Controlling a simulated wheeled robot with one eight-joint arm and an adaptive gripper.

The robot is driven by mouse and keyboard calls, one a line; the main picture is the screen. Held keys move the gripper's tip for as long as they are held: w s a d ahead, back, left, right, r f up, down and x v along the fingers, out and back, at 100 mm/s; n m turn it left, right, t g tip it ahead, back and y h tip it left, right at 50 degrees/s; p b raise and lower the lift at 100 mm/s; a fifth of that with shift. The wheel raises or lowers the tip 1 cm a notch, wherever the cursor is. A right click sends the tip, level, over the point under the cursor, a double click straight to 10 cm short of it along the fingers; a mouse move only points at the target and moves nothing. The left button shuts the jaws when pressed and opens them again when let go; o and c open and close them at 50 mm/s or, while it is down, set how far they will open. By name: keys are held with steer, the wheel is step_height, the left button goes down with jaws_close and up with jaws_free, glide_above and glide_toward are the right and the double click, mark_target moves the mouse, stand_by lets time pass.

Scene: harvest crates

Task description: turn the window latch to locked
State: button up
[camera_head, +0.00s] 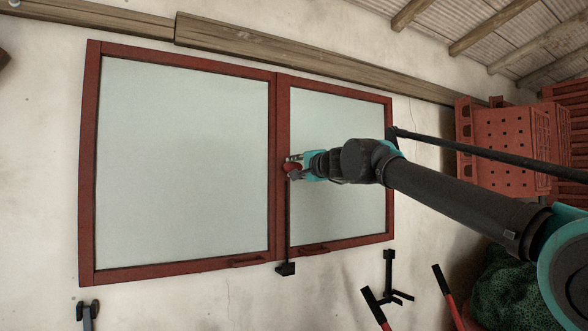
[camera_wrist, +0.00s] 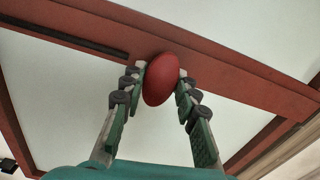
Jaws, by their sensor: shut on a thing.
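The red-framed window (camera_head: 185,68) has two pale panes and fills the middle of the head view. The latch's red oval knob (camera_head: 291,168) sits at the frame's middle upright. In the wrist view the red knob (camera_wrist: 160,80) stands between my two fingertips, in front of the red upright. My gripper (camera_head: 298,166) is shut on the knob, with a finger on each side. A dark rod (camera_head: 288,225) runs down the upright below the knob to a black block (camera_head: 286,268). The latch's base is hidden behind the knob and fingers, so I cannot tell its position.
Small red handles (camera_head: 246,263) sit on the window's lower rail. Black hooks (camera_head: 389,275) and red-handled tools (camera_head: 447,296) are below, at right. Red crates (camera_head: 505,140) and a green net sack (camera_head: 505,290) stand at right. Wooden beams (camera_head: 250,42) run above the window.

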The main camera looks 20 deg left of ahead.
steer(key=o, duration=1.2)
steer(key=shift+c, duration=0.2)
steer(key=shift+d, duration=0.1)
steer(key=v, duration=1.2)
